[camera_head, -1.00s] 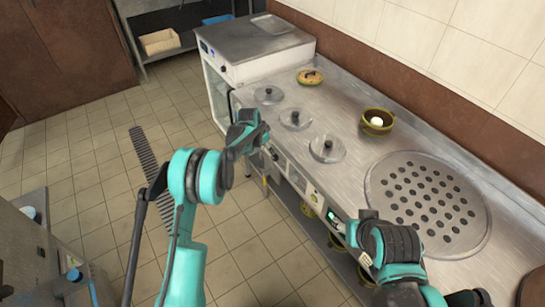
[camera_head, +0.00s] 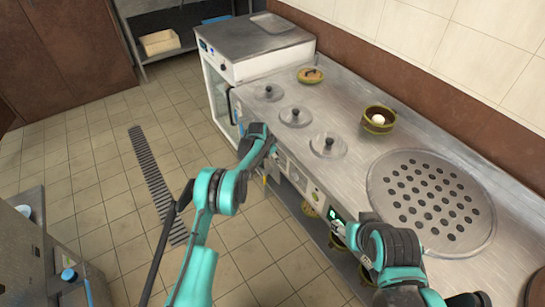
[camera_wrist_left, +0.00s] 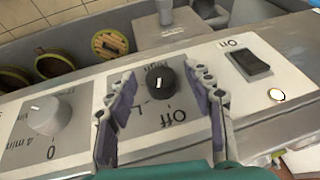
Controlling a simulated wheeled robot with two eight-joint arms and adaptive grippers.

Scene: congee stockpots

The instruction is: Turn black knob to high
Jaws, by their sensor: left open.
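The black knob (camera_wrist_left: 160,81) sits in the middle of the left wrist view on a pale control panel with "Off" and a partly hidden "High" printed around it, upside down in this picture. A short, nearly vertical white mark shows on its face. My left gripper (camera_wrist_left: 162,90) is open with its fingers on either side of the knob; I cannot tell whether they touch it. In the head view my left gripper (camera_head: 268,146) is at the counter's front panel and hides the knob. My right gripper (camera_head: 363,259) is by the panel farther right, its fingers unclear.
A white knob (camera_wrist_left: 45,115) and a black rocker switch (camera_wrist_left: 249,63) flank the black knob. The steel counter (camera_head: 345,95) carries lidded wells, bowls and a perforated plate (camera_head: 430,200). Pots stand below. The tiled floor (camera_head: 100,235) is open to the left.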

